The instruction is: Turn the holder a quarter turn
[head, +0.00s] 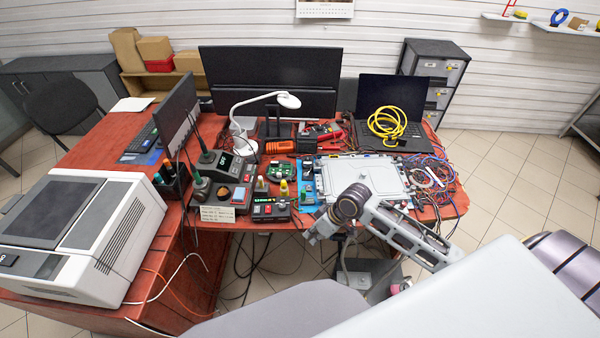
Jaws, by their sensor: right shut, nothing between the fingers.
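A pale grey flat panel (368,178) with a frame lies on the red-brown desk at the right of the middle. I cannot tell for sure which thing is the holder. My right arm comes in from the lower right, and my right gripper (311,236) is at the desk's front edge, just left of and below the panel. It is shut and empty, and I see it apart from the panel. My left gripper is not in view.
A yellow coiled hose (388,124) lies on the open laptop (393,97). Tangled cables (432,180) crowd the desk's right end. Soldering stations (233,172) and small boxes fill the middle. A large white machine (82,235) stands at left. Tiled floor is free at right.

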